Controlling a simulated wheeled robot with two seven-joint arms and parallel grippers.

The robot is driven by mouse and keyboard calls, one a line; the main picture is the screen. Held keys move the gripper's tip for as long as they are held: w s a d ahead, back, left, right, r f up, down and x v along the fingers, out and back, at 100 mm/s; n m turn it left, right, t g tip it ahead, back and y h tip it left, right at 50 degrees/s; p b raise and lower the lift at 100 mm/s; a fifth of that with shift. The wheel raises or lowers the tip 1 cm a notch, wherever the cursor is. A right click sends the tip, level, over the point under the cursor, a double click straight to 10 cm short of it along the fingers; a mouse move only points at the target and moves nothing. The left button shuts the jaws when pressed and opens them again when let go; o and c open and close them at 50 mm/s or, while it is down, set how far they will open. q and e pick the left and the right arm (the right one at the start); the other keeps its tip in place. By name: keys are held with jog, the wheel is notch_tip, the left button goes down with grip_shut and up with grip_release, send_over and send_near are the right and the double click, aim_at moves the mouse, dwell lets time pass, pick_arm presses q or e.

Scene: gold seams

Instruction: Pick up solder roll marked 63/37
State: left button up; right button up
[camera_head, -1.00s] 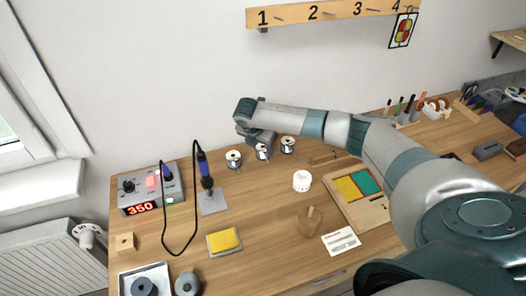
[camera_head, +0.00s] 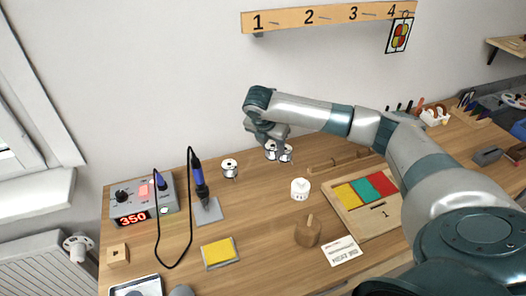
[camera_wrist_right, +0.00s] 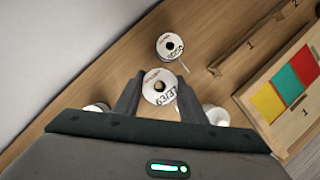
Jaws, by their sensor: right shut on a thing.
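A solder roll (camera_wrist_right: 160,88) with a white face sits between the two fingers of my right gripper (camera_wrist_right: 158,78) in the wrist view. Its label appears upside down and seems to read 63/37. My right gripper is shut on it. In the head view the right gripper (camera_head: 278,141) is at the back of the bench, with the held roll (camera_head: 270,151) partly hidden. Another roll (camera_head: 286,153) stands right beside it and also shows in the wrist view (camera_wrist_right: 170,46), its label too small to read surely. A third roll (camera_head: 229,168) stands to the left. My left gripper is not in view.
A white container (camera_head: 300,188) and a wooden piece (camera_head: 308,231) stand in front. The board with coloured panels (camera_head: 345,197) lies to the right. The soldering iron (camera_head: 200,180) and its station (camera_head: 140,203) are left. The wall is close behind; mid-bench wood is clear.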

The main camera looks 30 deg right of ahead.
jog(key=s+d+r+b, duration=0.1)
jog(key=s+d+r, duration=0.1)
jog(key=s+r, duration=0.2)
jog(key=shift+s+d, duration=0.15)
jog(key=shift+s, duration=0.85)
